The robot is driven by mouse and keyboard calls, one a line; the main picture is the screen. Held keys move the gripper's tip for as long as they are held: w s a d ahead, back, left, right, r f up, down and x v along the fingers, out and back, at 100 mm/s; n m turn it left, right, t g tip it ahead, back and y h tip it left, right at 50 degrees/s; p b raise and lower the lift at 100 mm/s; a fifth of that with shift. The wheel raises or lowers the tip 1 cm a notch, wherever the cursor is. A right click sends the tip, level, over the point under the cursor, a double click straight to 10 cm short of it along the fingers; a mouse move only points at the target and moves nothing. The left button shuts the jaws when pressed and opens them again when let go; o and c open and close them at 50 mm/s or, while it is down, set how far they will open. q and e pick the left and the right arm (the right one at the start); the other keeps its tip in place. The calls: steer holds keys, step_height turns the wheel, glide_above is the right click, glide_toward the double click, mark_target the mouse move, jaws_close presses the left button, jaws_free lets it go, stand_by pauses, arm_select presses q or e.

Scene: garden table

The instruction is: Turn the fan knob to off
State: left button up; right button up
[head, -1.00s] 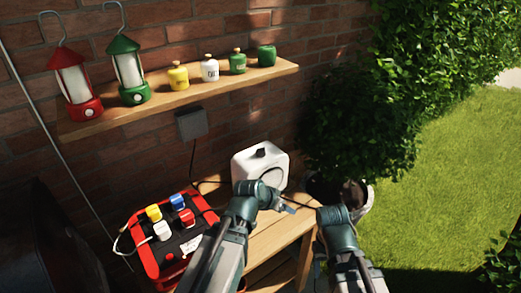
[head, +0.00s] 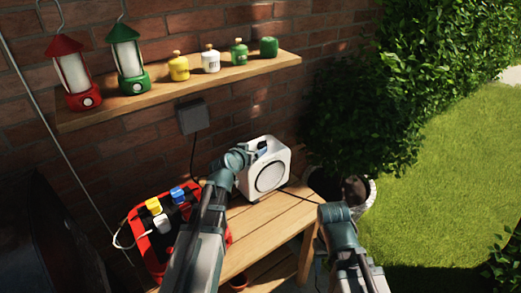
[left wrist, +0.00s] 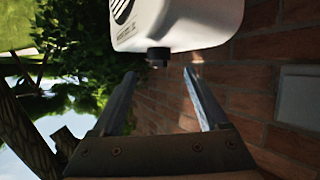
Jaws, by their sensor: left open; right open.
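The fan (head: 271,178) is a white box with a round front grille, standing on the wooden bench. It also shows at the top of the left wrist view (left wrist: 185,25). Its dark knob (left wrist: 158,57) sticks out from the top face and is mostly hidden by my gripper in the head view. My left gripper (head: 262,149) is at the fan's top. In the left wrist view its open fingers (left wrist: 159,75) stand apart, with the knob in line with the gap, just beyond the tips. My right gripper (head: 320,258) hangs low in front of the bench, its fingers hard to make out.
A red box (head: 147,245) with coloured blocks stands left on the bench (head: 262,228). A shelf (head: 160,100) above holds two lanterns and several small canisters. A grey wall box (head: 193,117) has a cable running down. A planter (head: 366,200) stands right of the bench.

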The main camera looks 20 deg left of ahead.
mark_target(261, 145)
arm_select(q)
steer(key=b+x, duration=0.2)
steer(key=x, duration=0.5)
jaws_close()
stand_by(0.3)
